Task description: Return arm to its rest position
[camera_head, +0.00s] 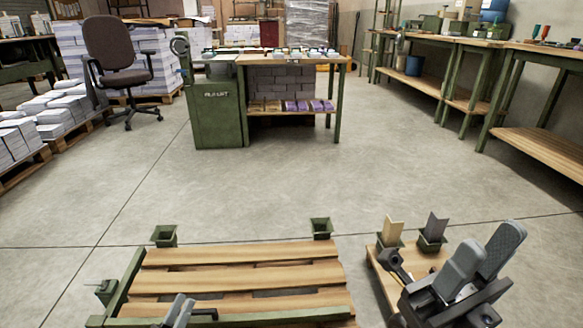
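My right gripper (486,250) is at the lower right, with two thick grey fingers side by side pointing up and right. No object shows between them, but the gap is too unclear to tell open from shut. It is above or in front of a small wooden-topped stand (375,262). My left gripper (180,312) is at the bottom edge, left of centre, over the front of a slatted wooden platform (240,277). Only its narrow grey fingers show, and the rest is cut off.
Green sockets (164,236) (320,228) stand at the platform's far corners. A tan upright piece (393,231) and a dark one (437,226) stand on the small stand. A green workbench (217,115), a chair (117,55) and paper stacks (53,117) are further back. Open floor lies between.

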